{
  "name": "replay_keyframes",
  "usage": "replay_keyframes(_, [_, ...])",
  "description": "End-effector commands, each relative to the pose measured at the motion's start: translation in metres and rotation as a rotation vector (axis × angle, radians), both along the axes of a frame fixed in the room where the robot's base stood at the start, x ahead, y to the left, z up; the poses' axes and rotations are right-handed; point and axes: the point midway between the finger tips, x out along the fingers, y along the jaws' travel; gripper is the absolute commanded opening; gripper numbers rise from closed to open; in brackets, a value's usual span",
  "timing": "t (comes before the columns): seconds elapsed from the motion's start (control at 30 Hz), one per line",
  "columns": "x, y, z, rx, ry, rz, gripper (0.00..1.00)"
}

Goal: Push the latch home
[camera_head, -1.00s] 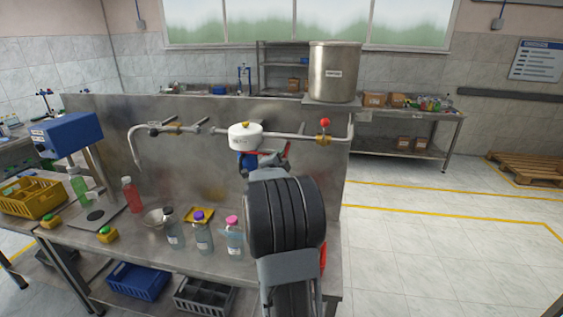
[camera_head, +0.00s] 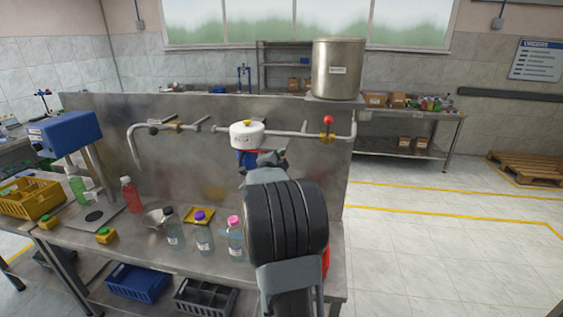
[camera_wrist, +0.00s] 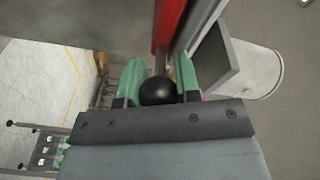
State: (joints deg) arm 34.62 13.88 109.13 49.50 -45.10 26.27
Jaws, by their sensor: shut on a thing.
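The latch shows in the wrist view as a red bar (camera_wrist: 170,22) with a black ball knob (camera_wrist: 158,92) at its near end. My gripper (camera_wrist: 158,80) has its green fingers on both sides of the knob and is shut on it. In the head view my gripper (camera_head: 266,159) is just under the white round housing (camera_head: 247,136) with the yellow top, beside a blue part (camera_head: 243,158).
A steel pipe (camera_head: 290,134) with a red-knobbed valve (camera_head: 328,121) runs along the back panel (camera_head: 100,105). Clear bottles (camera_head: 236,245) stand left of my arm on the bench. A steel tank (camera_head: 336,70) stands behind.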

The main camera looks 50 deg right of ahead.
Motion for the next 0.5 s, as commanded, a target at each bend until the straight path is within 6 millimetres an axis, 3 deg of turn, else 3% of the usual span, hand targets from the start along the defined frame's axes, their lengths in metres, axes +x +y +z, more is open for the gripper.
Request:
replay_keyframes(0.1, [0.0034, 0.0025, 0.0004, 0.000, 0.003, 0.011, 0.00])
replay_keyframes(0.13, [0.0033, 0.0025, 0.0005, 0.000, 0.003, 0.011, 0.34])
replay_keyframes(0.37, [0.0009, -0.0002, 0.0005, 0.001, 0.003, 0.005, 0.56])
replay_keyframes(0.5, [0.0003, -0.0009, 0.0004, 0.000, 0.002, 0.003, 0.56])
